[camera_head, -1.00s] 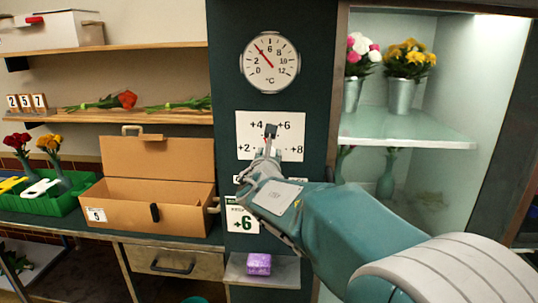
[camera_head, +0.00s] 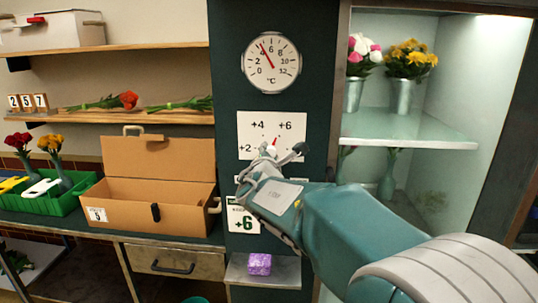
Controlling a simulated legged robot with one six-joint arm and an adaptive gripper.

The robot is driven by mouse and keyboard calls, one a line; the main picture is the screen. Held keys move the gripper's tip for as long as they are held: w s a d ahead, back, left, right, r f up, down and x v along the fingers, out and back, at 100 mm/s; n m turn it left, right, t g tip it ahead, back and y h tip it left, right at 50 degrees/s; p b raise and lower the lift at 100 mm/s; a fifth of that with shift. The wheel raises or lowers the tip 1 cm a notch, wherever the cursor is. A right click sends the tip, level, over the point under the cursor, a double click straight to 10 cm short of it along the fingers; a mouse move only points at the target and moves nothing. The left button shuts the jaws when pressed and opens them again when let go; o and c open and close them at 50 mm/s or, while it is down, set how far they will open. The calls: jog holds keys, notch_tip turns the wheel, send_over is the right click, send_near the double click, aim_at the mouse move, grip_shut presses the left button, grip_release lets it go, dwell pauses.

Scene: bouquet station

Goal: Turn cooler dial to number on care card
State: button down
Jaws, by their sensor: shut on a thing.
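The white dial plate (camera_head: 272,117) on the dark cooler front shows +2, +4 and +6; my gripper hides the +8 area. My gripper (camera_head: 275,151) is shut on the dial knob (camera_head: 268,149) in front of the plate, and its fingers are turned, one dark fingertip reaching up to the right. A small red pointer mark on the knob shows between the fingers, towards +6; its exact reading is hard to tell.
An open cardboard box (camera_head: 150,216) stands on the bench at left, beside a green tray (camera_head: 66,205). A purple block (camera_head: 259,264) lies on a low shelf under the card. The glass display with flower vases (camera_head: 402,95) is at right.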

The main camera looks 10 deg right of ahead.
jog(key=shift+m, duration=0.6)
jog(key=shift+f, duration=0.1)
jog(key=shift+c, duration=1.5)
grip_release()
jog(key=v, duration=1.2)
